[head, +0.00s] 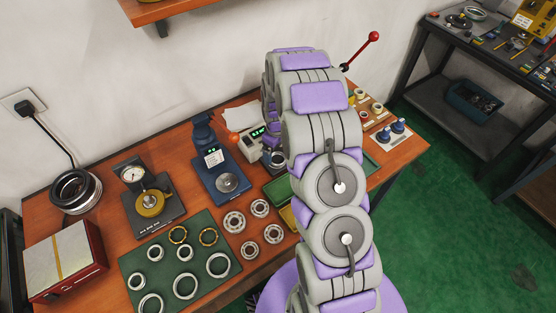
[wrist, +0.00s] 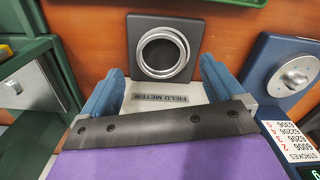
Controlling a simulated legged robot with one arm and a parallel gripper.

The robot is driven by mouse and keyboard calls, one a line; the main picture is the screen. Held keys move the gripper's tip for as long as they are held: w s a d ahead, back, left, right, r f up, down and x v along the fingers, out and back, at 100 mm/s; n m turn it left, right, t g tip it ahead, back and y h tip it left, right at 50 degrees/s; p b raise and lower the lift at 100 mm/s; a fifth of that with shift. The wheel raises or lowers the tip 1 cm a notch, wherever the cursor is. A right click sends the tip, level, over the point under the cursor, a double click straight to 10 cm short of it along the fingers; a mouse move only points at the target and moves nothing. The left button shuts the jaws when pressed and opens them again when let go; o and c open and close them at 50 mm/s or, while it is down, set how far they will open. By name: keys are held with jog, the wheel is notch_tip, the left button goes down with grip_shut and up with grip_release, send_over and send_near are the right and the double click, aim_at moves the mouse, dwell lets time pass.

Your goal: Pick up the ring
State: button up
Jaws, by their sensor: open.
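In the wrist view a silver-grey ring (wrist: 163,76) lies flat on a dark square plate (wrist: 134,24). My gripper (wrist: 163,68) is open, with one blue finger on each side in front of the ring.
A light block labelled FIELD METER (wrist: 166,98) sits between my fingers in the wrist view. A blue device (wrist: 262,62) stands right, a green-framed bin (wrist: 62,75) left. The table (head: 105,190) also holds a green mat (head: 213,277) with several rings, gauges and a red box (head: 88,258).

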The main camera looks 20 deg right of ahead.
aim_at(277, 157)
notch_tip(277, 157, down, 3)
jog(key=shift+a+f, duration=0.1)
jog(key=c, duration=1.2)
jog(key=shift+r, duration=0.2)
